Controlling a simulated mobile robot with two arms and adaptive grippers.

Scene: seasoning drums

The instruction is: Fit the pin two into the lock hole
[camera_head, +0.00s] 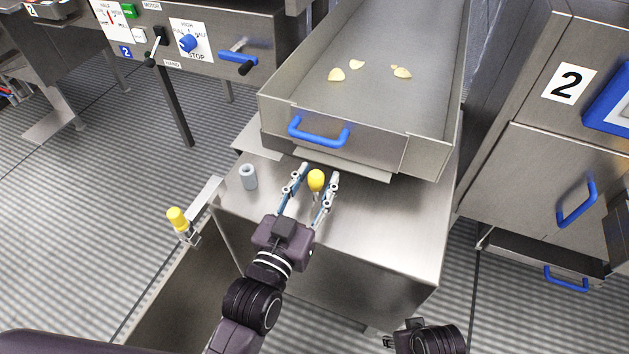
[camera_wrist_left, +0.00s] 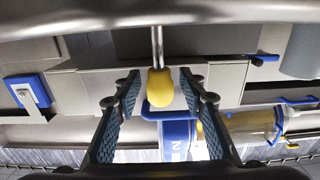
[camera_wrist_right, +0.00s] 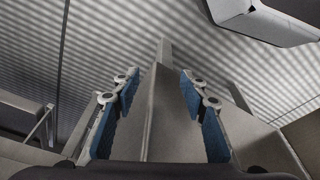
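A pin with a yellow knob (camera_head: 316,180) and a thin metal shaft stands on the steel counter in front of the tray. My left gripper (camera_head: 319,175) is open, with one finger on each side of the knob. The left wrist view shows the yellow knob (camera_wrist_left: 160,88) between the parted fingers, with a gap on both sides. A second yellow-knobbed pin (camera_head: 178,219) sits at a metal bracket on the left. A grey hollow cylinder (camera_head: 248,177) stands on the counter's left. I cannot tell which opening is the lock hole. My right gripper (camera_wrist_right: 160,88) is open and empty, low at the front right.
A steel tray (camera_head: 283,117) with a blue handle (camera_head: 318,132) and a few pale pieces is just behind the left gripper. A cabinet marked 2 (camera_head: 535,160) stands at the right. The counter's right part (camera_head: 395,215) is clear.

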